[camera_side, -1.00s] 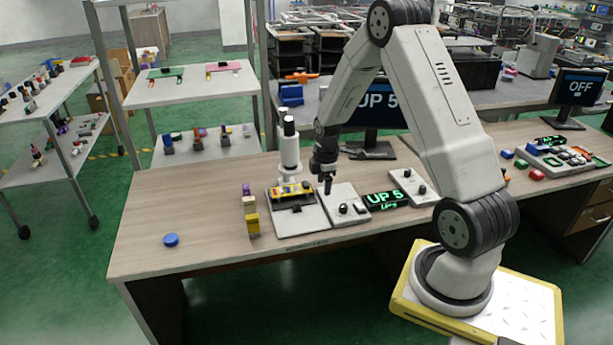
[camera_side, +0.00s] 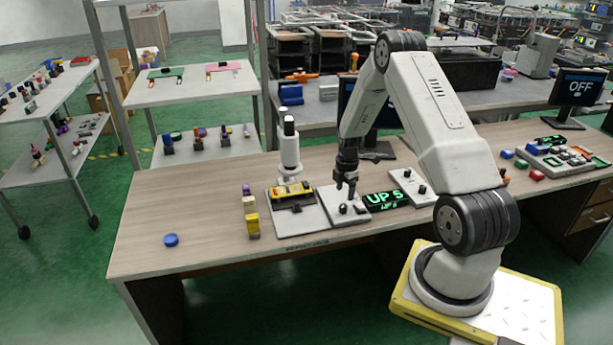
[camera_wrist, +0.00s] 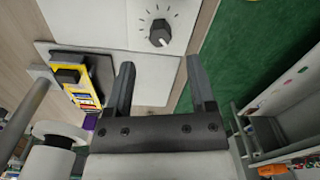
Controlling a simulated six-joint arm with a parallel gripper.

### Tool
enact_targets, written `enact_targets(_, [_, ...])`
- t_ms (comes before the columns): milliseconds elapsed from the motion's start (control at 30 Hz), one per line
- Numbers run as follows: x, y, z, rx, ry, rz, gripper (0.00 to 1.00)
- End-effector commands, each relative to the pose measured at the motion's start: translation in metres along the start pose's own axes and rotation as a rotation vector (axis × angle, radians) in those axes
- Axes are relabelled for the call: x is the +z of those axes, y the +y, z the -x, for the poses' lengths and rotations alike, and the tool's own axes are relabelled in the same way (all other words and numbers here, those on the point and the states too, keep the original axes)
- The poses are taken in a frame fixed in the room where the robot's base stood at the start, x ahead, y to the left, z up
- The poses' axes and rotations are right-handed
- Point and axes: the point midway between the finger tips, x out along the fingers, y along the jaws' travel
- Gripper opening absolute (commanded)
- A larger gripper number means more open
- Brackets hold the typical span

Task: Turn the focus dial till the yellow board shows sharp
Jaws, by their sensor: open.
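The yellow board (camera_side: 291,190) lies on a dark stage under a white microscope-like column (camera_side: 290,150). It also shows at the left of the wrist view (camera_wrist: 84,97). A white panel (camera_side: 330,200) to its right carries small dark knobs. A round dial (camera_wrist: 160,33) with a pale pointer and tick marks shows in the wrist view; which side-view knob it is, I cannot tell. My gripper (camera_side: 351,195) hangs point-down over the panel, close to the knobs. In the wrist view its fingers (camera_wrist: 160,65) are apart, with nothing between them, and the dial lies beyond their tips.
Another knob panel (camera_side: 413,187) stands farther right. Stacked yellow and purple blocks (camera_side: 250,217) and a blue disc (camera_side: 171,240) sit left. My arm covers part of the monitor (camera_side: 388,115) behind.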

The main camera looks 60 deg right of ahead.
Motion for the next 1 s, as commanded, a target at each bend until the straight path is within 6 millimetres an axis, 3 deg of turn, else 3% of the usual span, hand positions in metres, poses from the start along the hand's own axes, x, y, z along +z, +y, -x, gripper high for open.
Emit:
enact_targets(500, [0.0,0.0,-0.054,0.0,-0.001,0.0,0.71])
enact_targets(967, [0.0,0.0,-0.062,0.002,-0.002,-0.001,0.71])
enact_targets(1000, [0.0,0.0,-0.062,0.002,-0.002,-0.001,0.65])
